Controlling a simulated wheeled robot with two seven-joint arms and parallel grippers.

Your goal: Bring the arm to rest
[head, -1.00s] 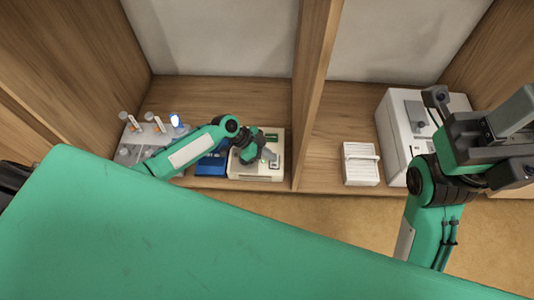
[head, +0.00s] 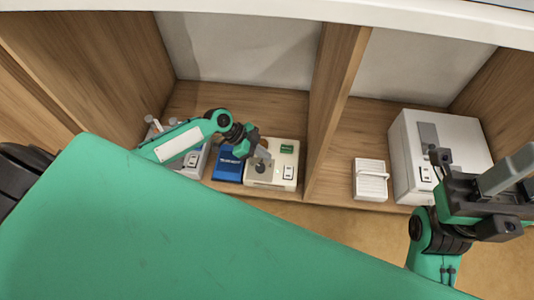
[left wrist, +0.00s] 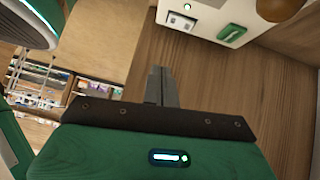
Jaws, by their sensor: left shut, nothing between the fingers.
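My left arm reaches in from the left in the head view. Its gripper (head: 263,158) is over the front of a beige device (head: 284,152) in the left compartment; whether they touch cannot be told. In the left wrist view the two grey fingers (left wrist: 161,87) are together with nothing between them, against bare wood, and the beige device (left wrist: 205,17) shows at the top. My right gripper (head: 508,170) is at the right edge of the head view, in front of a white machine; its fingertips are not clear.
A blue box (head: 229,164) stands left of the beige device. Tubes in a rack (head: 160,128) are partly hidden by my left arm. A wooden divider (head: 330,105) separates the compartments. The right one holds a white slatted box (head: 370,180) and the white machine (head: 438,135).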

